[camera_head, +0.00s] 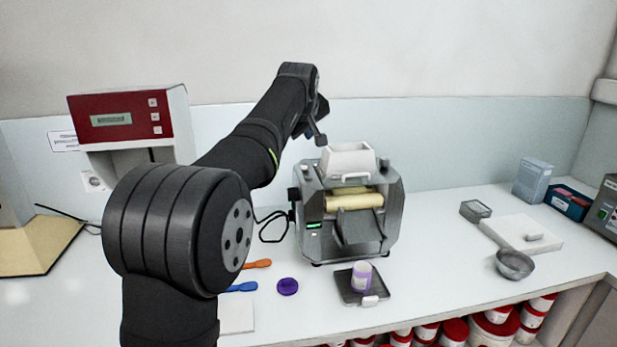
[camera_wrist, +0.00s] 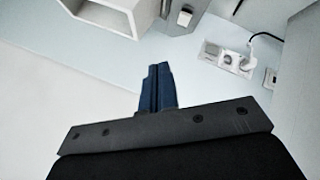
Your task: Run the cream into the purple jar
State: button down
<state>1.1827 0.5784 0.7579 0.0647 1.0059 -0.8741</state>
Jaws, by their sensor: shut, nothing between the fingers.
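The cream mill (camera_head: 398,215) stands on the bench with a white hopper (camera_head: 347,160) above its pale rollers (camera_head: 355,200). A grey chute slopes down at its front. The jar with a lilac label (camera_head: 362,278) stands upright on a small dark tray (camera_head: 347,294) in front of the mill. Its purple lid (camera_head: 287,286) lies on the bench to the left. My gripper (camera_head: 320,138) is above the mill's left rear, beside the hopper. In the wrist view, its blue fingers (camera_wrist: 157,88) are together and empty, with the hopper (camera_wrist: 115,14) at the upper left.
An orange spatula (camera_head: 257,264) and a blue spatula (camera_head: 243,287) lie left of the lid. A red and white device (camera_head: 130,118) is behind my arm. A white board (camera_head: 520,230) and a metal bowl (camera_head: 514,264) are at right. Wall sockets (camera_wrist: 226,59) show in the wrist view.

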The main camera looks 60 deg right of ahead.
aim_at(308, 178)
jog(key=shift+f, duration=4.45)
jog(key=shift+f, duration=0.1)
jog(key=shift+f, duration=0.3)
jog(key=shift+f, duration=0.4)
jog(key=shift+r, duration=0.8)
jog(key=shift+r, duration=2.55)
